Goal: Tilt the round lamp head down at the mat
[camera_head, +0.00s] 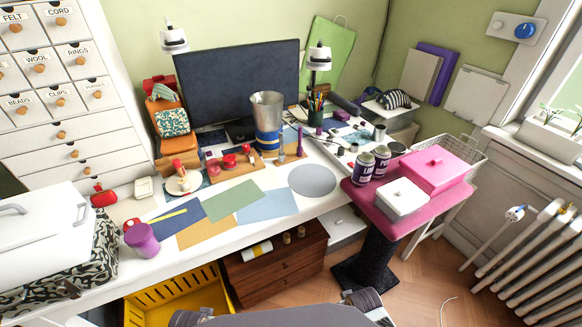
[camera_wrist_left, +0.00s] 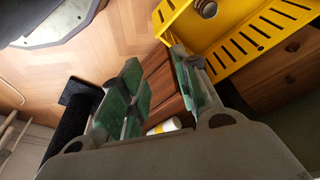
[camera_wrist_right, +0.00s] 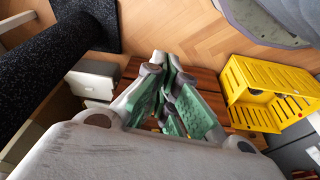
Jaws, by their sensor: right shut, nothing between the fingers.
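Two white lamp heads stand at the back of the white desk: one (camera_head: 174,40) at the left of the dark monitor, one (camera_head: 319,56) at its right. Both look roughly upright; I cannot tell which is the round one. A grey round mat (camera_head: 312,180) lies flat on the desk's front right, beside flat coloured sheets. My left gripper (camera_wrist_left: 158,78) is open and empty in the left wrist view, low over the floor and wooden drawers. My right gripper (camera_wrist_right: 172,82) is shut and empty in the right wrist view, also low, away from both lamps.
A pink stand (camera_head: 385,196) with boxes and cans is at right. A yellow crate (camera_head: 180,295) and wooden drawers (camera_head: 275,265) sit below the desk. Coloured sheets lie at the desk's front.

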